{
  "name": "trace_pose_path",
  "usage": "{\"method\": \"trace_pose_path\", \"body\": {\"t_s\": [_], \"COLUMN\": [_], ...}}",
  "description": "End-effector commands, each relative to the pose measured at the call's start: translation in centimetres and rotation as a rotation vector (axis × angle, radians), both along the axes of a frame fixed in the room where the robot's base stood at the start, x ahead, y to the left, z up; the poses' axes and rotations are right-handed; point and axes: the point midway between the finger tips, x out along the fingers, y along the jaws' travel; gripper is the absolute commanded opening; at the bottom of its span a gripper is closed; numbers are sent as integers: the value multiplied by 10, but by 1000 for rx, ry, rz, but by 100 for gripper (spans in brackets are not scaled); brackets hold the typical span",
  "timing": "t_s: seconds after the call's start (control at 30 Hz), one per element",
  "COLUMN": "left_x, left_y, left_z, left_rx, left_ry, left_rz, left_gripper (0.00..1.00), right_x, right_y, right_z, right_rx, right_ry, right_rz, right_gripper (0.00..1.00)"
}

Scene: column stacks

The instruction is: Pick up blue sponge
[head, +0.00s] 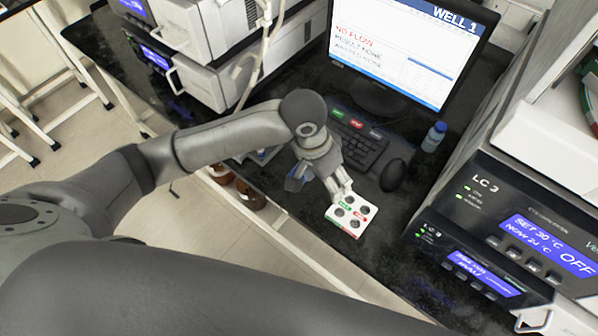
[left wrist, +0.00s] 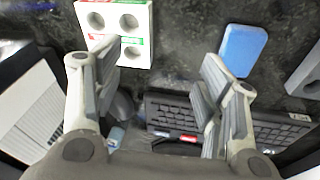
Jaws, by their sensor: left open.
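The blue sponge (left wrist: 242,48) lies on the dark bench top at the upper right of the left wrist view, just beyond the right-hand finger. In the head view a blue patch of it (head: 294,185) shows beside my left gripper (head: 321,178), partly covered by it. My left gripper (left wrist: 160,65) is open and empty, with bare bench and the keyboard between its fingers. The sponge lies outside the gap between the fingers. My right gripper is in neither view.
A white block with round holes (head: 351,215) stands close by; it lies near the left-hand finger in the wrist view (left wrist: 115,22). The keyboard (head: 358,143), mouse (head: 393,175), blue-capped bottle (head: 433,137) and monitor (head: 410,50) are behind. LC 3 units (head: 520,225) stand at right.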

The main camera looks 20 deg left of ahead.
Motion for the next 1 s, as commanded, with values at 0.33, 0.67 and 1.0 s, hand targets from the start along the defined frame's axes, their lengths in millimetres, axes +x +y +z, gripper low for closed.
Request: {"method": "trace_pose_path", "body": {"t_s": [0.33, 0.67, 1.0], "left_x": [34, 36, 36], "left_y": [65, 75, 74], "left_z": [32, 9, -25], "left_rx": [197, 224, 223], "left_ry": [84, 105, 102], "left_rz": [142, 174, 172], "left_gripper": [65, 65, 65], "right_x": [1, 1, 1], "right_y": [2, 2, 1], "right_z": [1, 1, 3], "right_rx": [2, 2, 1], "right_ry": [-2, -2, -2], "right_rz": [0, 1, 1], "right_gripper": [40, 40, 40]}}
